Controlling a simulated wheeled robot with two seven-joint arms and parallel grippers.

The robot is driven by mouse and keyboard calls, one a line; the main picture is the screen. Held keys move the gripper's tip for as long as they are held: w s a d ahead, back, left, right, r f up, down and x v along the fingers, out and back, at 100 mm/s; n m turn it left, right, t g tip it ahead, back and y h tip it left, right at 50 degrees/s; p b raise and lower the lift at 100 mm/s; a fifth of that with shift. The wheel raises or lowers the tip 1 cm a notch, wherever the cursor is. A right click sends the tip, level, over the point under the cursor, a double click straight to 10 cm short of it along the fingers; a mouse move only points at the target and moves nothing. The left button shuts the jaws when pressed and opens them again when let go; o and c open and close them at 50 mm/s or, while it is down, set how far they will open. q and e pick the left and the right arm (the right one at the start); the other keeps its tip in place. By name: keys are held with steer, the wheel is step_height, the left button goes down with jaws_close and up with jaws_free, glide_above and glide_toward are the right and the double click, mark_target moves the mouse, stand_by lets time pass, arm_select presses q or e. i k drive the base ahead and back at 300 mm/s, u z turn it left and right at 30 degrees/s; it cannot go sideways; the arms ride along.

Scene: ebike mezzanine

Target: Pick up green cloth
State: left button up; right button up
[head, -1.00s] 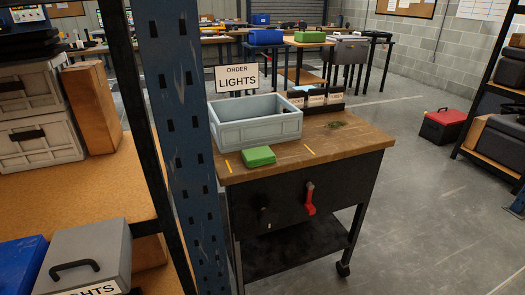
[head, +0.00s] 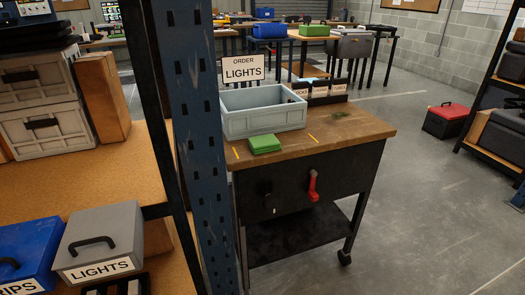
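A folded green cloth (head: 265,144) lies flat on the wooden top of a dark cart (head: 350,131), near its front left edge. It lies just in front of a grey open crate (head: 265,124). Neither of my grippers shows in the head view, and nothing touches the cloth.
A blue shelf upright (head: 195,120) stands left of the cart, beside a shelf (head: 70,180) with a grey LIGHTS box (head: 97,238) and a blue box (head: 28,250). A red lever (head: 313,185) sticks out of the cart's front.

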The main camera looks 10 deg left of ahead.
mark_target(261, 144)
steer(key=k, duration=1.15)
steer(key=z, duration=0.8)
steer(key=i, duration=1.25)
steer(key=u, duration=0.35)
steer(key=i, duration=1.15)
steer(key=u, duration=1)
